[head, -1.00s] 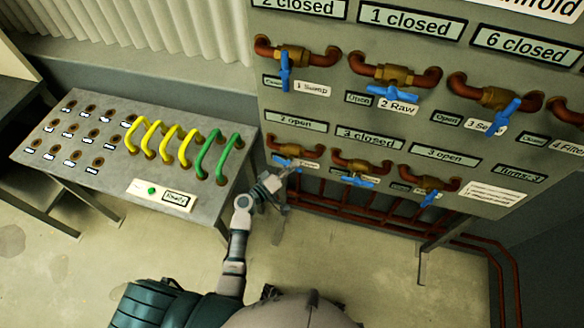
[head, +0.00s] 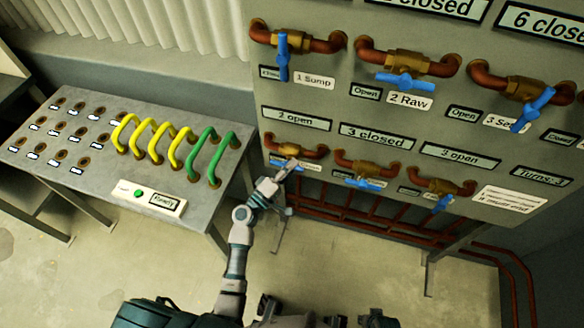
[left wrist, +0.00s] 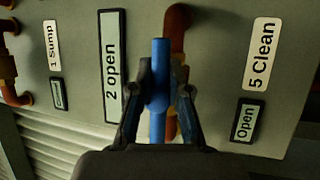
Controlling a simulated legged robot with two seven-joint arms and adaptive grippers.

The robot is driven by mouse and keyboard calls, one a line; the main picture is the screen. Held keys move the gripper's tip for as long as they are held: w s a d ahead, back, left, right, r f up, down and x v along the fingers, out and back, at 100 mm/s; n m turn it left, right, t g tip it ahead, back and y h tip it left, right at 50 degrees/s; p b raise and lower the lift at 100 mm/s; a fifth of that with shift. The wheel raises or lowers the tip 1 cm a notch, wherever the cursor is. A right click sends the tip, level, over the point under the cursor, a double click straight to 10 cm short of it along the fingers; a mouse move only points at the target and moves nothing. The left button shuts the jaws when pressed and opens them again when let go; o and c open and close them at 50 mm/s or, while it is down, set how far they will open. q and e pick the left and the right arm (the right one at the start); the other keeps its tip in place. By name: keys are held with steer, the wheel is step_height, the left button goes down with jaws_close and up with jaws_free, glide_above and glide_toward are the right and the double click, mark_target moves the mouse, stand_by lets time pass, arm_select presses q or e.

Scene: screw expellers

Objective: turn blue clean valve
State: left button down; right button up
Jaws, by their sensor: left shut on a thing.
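The clean valve is the lower-left one on the grey panel, with a brass body (head: 290,150) on a copper pipe. Its label reads "5 Clean" (left wrist: 262,54) in the left wrist view, and the display there reads "2 open" (left wrist: 111,65). My left gripper (head: 291,167) is at this valve. In the left wrist view its two fingers (left wrist: 161,82) are shut around the blue handle (left wrist: 160,52), whose end sticks out beyond the fingertips. In the head view the gripper partly covers the handle. My right gripper cannot be made out.
Two more blue-handled valves (head: 372,168) stand to the right in the lower row, with larger ones (head: 403,63) above. A grey table (head: 103,190) with yellow and green cables is on the left. Copper pipes (head: 345,214) run under the panel; the floor in front is clear.

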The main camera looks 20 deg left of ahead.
arm_select(q)
steer(key=shift+f, duration=0.25)
steer(key=c, duration=1.2)
jaws_free()
steer(key=shift+o, duration=0.4)
steer(key=shift+a+r, duration=0.1)
steer(key=v, duration=1.2)
